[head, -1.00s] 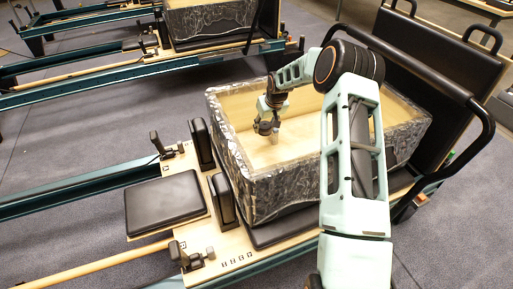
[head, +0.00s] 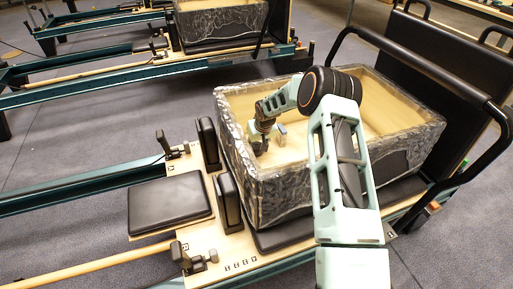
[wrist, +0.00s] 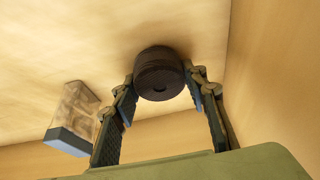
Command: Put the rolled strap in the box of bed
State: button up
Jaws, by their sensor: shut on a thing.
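The rolled strap (wrist: 160,73) is a dark, ribbed round roll in the wrist view. My gripper (wrist: 162,88) is shut on it, with one finger on each side. In the head view my gripper (head: 260,147) reaches down inside the box (head: 285,190), near its left wall. The box has a pale wooden inside and a grey, streaky patterned outside, and it sits on the bed of the nearest reformer.
A clear container with a blue-grey end (wrist: 72,125) is in the box, left of my gripper in the wrist view. Black shoulder pads (head: 228,200) stand by the box's left side. A black bar (head: 440,70) curves past its right side.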

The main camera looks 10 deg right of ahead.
jog(key=shift+f, duration=0.25)
jog(key=o, duration=1.2)
jog(key=shift+c, duration=0.2)
jog(key=shift+r, duration=0.15)
jog(key=shift+r, duration=0.3)
jog(key=p+v, duration=0.3)
jog(key=v, duration=0.8)
jog(key=shift+s+r, duration=0.15)
jog(key=shift+r, duration=0.15)
jog(key=shift+d, duration=0.1)
